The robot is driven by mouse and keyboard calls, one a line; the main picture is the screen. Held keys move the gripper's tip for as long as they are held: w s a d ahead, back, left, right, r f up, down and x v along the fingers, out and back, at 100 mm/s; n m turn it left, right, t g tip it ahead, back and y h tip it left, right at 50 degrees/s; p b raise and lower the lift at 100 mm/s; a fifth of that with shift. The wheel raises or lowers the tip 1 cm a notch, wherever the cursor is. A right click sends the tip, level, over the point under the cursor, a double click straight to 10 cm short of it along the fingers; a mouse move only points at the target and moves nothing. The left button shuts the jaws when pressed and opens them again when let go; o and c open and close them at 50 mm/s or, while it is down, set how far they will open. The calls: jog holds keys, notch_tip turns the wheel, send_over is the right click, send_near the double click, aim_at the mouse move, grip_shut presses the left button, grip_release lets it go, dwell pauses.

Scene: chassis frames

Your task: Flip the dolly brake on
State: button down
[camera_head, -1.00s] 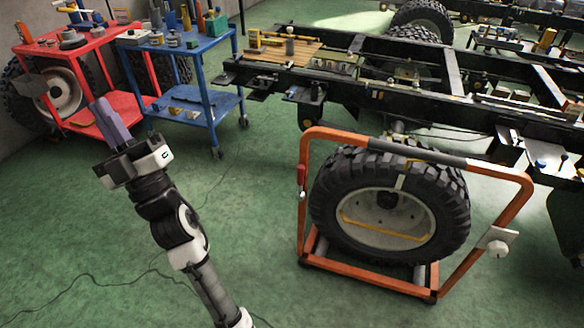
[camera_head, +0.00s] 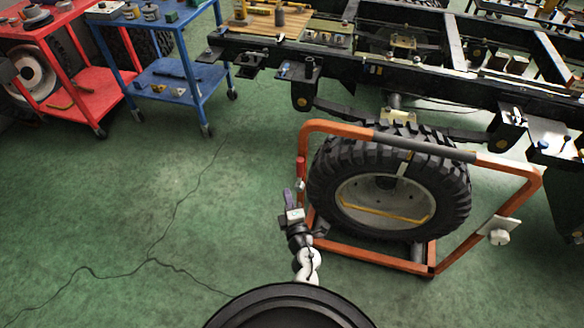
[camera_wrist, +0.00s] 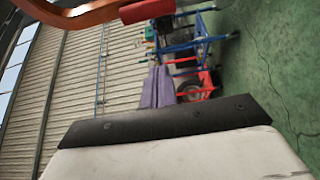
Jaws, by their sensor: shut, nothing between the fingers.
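The orange wheel dolly (camera_head: 529,196) stands on the floor and holds a large black tyre (camera_head: 325,182) with a grey rim. A red-handled lever (camera_head: 300,170) sits upright on the dolly's left post; it looks like the brake. The red handle (camera_wrist: 148,10) also shows at the top edge of the wrist view, with the orange frame (camera_wrist: 75,16) to its left. My gripper (camera_head: 289,196), with purple fingers, is just below and left of the lever, and appears apart from it. In the wrist view its fingers (camera_wrist: 158,87) are together and empty.
A white plate with a knob (camera_head: 498,235) is on the dolly's right post. The truck chassis (camera_head: 375,75) lies behind. A blue cart (camera_head: 172,68) and a red cart (camera_head: 85,88) stand at the back left. The green floor left of the dolly is clear apart from a thin dark line.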

aim_at(300, 174)
jog(key=x, duration=1)
jog(key=shift+s+d+p, duration=0.1)
jog(key=shift+d+p, duration=0.3)
jog(key=shift+d, duration=0.6)
jog(key=shift+s+d+p, duration=0.15)
jog(key=shift+d+p, duration=0.2)
jog(key=shift+d, duration=0.6)
jog(key=shift+d, duration=0.15)
